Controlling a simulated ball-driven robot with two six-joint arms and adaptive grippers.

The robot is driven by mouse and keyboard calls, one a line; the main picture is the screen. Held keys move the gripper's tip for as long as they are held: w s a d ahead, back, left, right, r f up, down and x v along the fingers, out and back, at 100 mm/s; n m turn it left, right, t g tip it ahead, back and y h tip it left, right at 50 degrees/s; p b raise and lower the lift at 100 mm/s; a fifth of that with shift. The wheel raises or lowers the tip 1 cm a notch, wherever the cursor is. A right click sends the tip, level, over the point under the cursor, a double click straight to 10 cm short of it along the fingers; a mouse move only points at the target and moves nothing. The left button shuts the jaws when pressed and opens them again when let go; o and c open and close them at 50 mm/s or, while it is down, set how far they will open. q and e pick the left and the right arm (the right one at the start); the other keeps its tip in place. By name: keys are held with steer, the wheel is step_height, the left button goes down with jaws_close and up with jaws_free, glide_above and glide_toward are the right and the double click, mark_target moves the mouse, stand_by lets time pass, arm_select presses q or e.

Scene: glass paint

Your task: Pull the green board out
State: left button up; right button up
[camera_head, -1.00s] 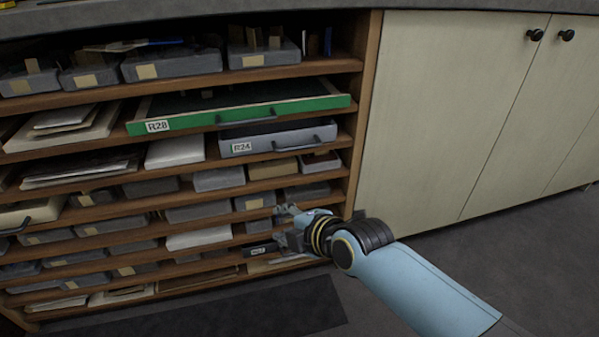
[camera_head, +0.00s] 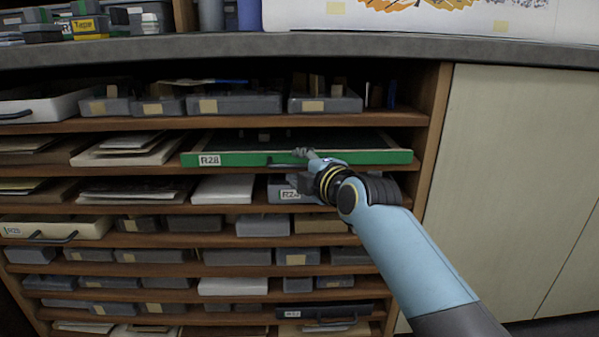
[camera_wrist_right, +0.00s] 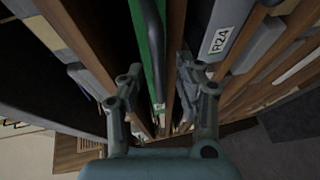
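The green board (camera_head: 375,157), labelled R28, sits in an upper slot of the wooden shelf, its front edge facing me. Its dark handle (camera_head: 284,164) is partly hidden behind my right gripper. My right gripper (camera_head: 303,154) is in front of the board at the handle's right part. In the right wrist view, the fingers of the right gripper (camera_wrist_right: 158,78) are spread apart. The green front (camera_wrist_right: 140,45) and dark handle (camera_wrist_right: 155,35) run up between and beyond them; contact cannot be told. My left gripper is not in view.
A grey R24 box (camera_head: 283,190) is just below the green board, partly behind my arm. Grey boxes (camera_head: 235,103) fill the slot above. A grey counter (camera_head: 300,50) tops the shelf. A cream cabinet (camera_head: 510,180) stands at right.

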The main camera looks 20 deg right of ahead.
steer(key=shift+w, duration=0.35)
jaws_close()
stand_by(0.3)
